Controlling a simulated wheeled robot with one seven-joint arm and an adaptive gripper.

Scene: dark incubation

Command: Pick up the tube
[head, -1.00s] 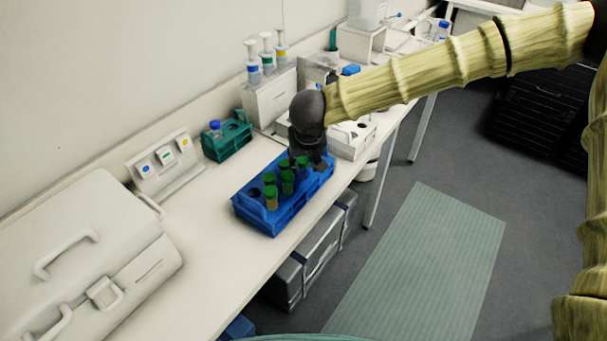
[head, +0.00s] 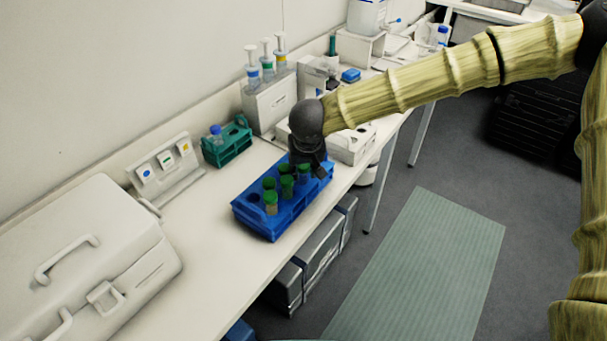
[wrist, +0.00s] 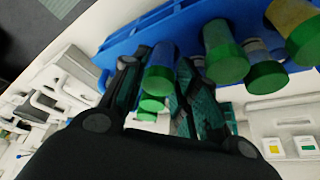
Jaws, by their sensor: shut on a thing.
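The blue rack (head: 283,222) stands on the bench and holds several green-capped tubes, one (head: 270,199) near its front-left end. My gripper (head: 312,168) is over the rack's far right end, pointing down. In the wrist view, my gripper (wrist: 160,95) has its two dark fingers on either side of one tube with a green cap and a bluish body (wrist: 160,68). It is shut on this tube. The tube's lower end is hidden, and I cannot tell whether it is clear of its hole. Other green-capped tubes (wrist: 227,62) stand close to the right finger.
A teal rack (head: 228,150) with a blue-capped tube stands behind the blue rack. A white case (head: 95,240) is at the left, with a small panel (head: 165,170) behind it. A white box (head: 352,145) is just beyond my gripper. Bench space left of the rack is clear.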

